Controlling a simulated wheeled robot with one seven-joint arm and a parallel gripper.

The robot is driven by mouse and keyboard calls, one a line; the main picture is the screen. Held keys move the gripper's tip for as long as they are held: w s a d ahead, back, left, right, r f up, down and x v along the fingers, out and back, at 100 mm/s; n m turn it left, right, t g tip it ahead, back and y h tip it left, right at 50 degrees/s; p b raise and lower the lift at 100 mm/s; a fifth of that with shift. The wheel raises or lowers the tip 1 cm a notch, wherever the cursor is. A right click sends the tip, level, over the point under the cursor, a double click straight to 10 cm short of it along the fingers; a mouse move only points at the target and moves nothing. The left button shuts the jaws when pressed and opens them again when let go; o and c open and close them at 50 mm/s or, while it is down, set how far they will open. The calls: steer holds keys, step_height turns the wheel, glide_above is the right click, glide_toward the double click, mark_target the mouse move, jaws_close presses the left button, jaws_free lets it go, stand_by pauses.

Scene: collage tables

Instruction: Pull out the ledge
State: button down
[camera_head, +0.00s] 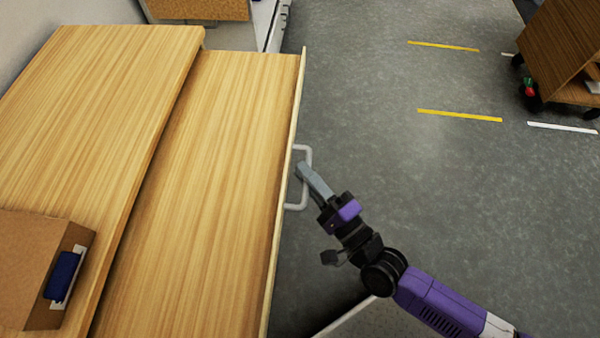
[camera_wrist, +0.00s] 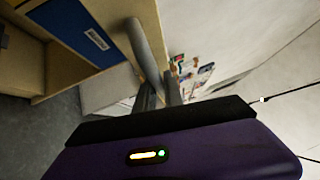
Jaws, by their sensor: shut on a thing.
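The ledge (camera_head: 215,170) is a light wooden board that stands out to the right from under the higher wooden top in the head view. A pale U-shaped handle (camera_head: 308,154) is fixed on its right front edge. My gripper (camera_head: 303,172) is shut on the handle's bar, near its middle, with the arm coming from the lower right. In the wrist view the handle (camera_wrist: 143,45) is a grey bar running down to my gripper's fingers (camera_wrist: 159,92). The exact contact at the fingertips is partly hidden.
The higher wooden top (camera_head: 100,130) carries a cardboard box (camera_head: 35,255) with a blue part at the lower left. Grey floor (camera_head: 420,190) with yellow and white lines lies free to the right. A wheeled wooden cart (camera_head: 565,55) stands at the upper right.

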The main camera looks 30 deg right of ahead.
steer(key=c, duration=1.5)
jaws_free()
steer(key=shift+o, duration=0.2)
steer(key=s+f+b, duration=0.1)
steer(key=s, duration=0.6)
steer(key=shift+s+d, duration=0.35)
steer(key=shift+d, duration=0.05)
